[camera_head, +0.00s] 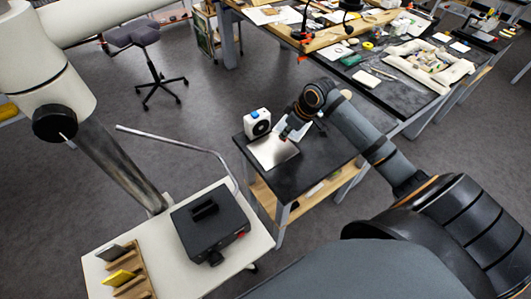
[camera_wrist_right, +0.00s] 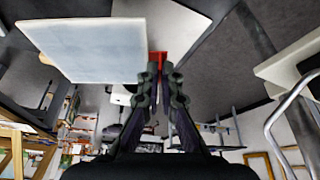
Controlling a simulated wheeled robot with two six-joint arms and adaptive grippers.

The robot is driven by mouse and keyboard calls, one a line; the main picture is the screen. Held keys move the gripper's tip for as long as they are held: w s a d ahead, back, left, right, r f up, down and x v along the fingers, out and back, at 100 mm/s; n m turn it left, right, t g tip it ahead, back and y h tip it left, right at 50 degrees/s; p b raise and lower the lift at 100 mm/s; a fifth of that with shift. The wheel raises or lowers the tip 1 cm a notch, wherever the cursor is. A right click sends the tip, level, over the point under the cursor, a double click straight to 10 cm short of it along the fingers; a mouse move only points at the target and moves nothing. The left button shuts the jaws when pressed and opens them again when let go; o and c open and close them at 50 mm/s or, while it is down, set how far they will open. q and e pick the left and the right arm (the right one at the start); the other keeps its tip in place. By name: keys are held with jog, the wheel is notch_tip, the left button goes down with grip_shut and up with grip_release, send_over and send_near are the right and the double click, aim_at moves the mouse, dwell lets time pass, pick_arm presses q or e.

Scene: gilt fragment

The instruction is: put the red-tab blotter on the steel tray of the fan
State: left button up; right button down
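The fan (camera_head: 257,123) is a small white box with a blue-ringed dial on the dark side table. Its steel tray (camera_head: 268,155) lies flat in front of it, and a grey plate that looks like this tray shows in the right wrist view (camera_wrist_right: 185,22). My right gripper (camera_head: 285,134) is at the tray's right side. In the right wrist view its fingers (camera_wrist_right: 160,70) are closed together on the red tab of the blotter (camera_wrist_right: 85,50), a pale flat sheet. In the head view the blotter is partly hidden by the gripper. My left gripper is not visible.
A white table (camera_head: 178,282) in front holds a black box (camera_head: 207,224) and a wooden rack (camera_head: 137,284) with a yellow and a dark piece. A bent metal rail (camera_head: 175,138) crosses behind it. A cluttered workbench (camera_head: 400,98) stands at the back right.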

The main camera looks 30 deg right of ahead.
jog(key=a+f, duration=0.2)
jog(key=a, duration=0.1)
jog(key=w+a+f+p, duration=0.1)
jog(key=a+f, duration=0.2)
jog(key=shift+w+a+f, duration=0.1)
jog(key=shift+w+f, duration=0.05)
jog(key=shift+f, duration=0.2)
jog(key=shift+w+a+f, duration=0.1)
jog(key=shift+a+f, duration=0.05)
jog(key=shift+f, duration=0.15)
notch_tip(320, 180, down, 3)
jog(key=shift+a+f+p, duration=0.1)
jog(key=shift+a+p, duration=0.05)
jog(key=shift+p, duration=0.75)
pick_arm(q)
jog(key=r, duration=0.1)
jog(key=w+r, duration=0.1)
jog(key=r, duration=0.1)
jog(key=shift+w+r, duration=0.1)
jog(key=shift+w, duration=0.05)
pick_arm(e)
jog(key=shift+f, duration=0.15)
jog(key=c, duration=1.5)
grip_release()
pick_arm(q)
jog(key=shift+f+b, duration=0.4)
jog(key=shift+b, duration=0.1)
pick_arm(e)
jog(key=v, duration=1.2)
